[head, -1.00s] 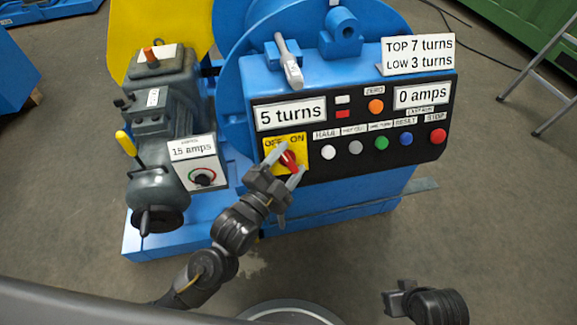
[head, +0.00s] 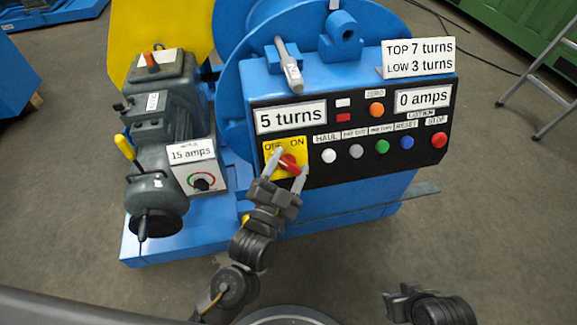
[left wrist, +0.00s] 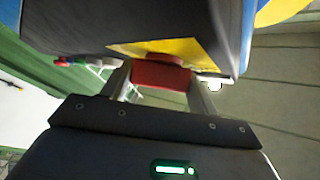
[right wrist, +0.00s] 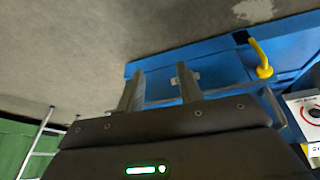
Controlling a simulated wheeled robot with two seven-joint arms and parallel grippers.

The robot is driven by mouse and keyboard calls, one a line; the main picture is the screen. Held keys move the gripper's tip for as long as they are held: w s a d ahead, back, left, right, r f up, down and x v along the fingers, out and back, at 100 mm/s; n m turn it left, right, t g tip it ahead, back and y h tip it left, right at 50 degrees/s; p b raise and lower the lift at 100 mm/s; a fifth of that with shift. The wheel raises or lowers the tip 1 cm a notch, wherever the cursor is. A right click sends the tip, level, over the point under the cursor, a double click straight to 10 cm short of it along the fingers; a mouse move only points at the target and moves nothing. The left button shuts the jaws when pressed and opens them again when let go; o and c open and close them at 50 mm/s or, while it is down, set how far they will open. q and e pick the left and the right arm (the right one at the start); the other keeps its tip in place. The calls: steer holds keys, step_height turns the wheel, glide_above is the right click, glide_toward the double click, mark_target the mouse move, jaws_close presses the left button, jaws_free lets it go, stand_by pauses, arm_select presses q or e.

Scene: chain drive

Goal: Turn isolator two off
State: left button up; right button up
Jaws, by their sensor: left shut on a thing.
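The isolator is a red handle (head: 290,163) on a yellow plate (head: 269,145) marked OFF at left and ON at right, at the lower left of the black panel. No number shows on it. My left gripper (head: 289,165) is shut on the red handle, one finger on each side. In the left wrist view the red handle (left wrist: 161,75) sits between the fingers, in front of the yellow plate (left wrist: 180,48). The fingers partly hide the plate, and the handle's exact angle is hard to read. My right gripper (head: 398,299) is open and empty, low at the right, away from the panel.
Several coloured buttons, with the red stop button (head: 439,140) at far right, line the panel beside the handle. A 15 amps box (head: 196,176) and a motor with a yellow lever (head: 125,147) stand to the left.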

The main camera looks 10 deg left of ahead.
arm_select(q)
steer(key=shift+f, duration=0.15)
steer(key=o, duration=1)
steer(key=shift+s, duration=0.1)
steer(key=v, duration=1)
steer(key=shift+s+a, duration=0.2)
steer(key=shift+s, duration=0.1)
arm_select(e)
steer(key=shift+s+d+f+g, duration=0.2)
steer(key=shift+s+d+g, duration=0.15)
steer(key=shift+s, duration=0.25)
steer(key=shift+a, duration=0.1)
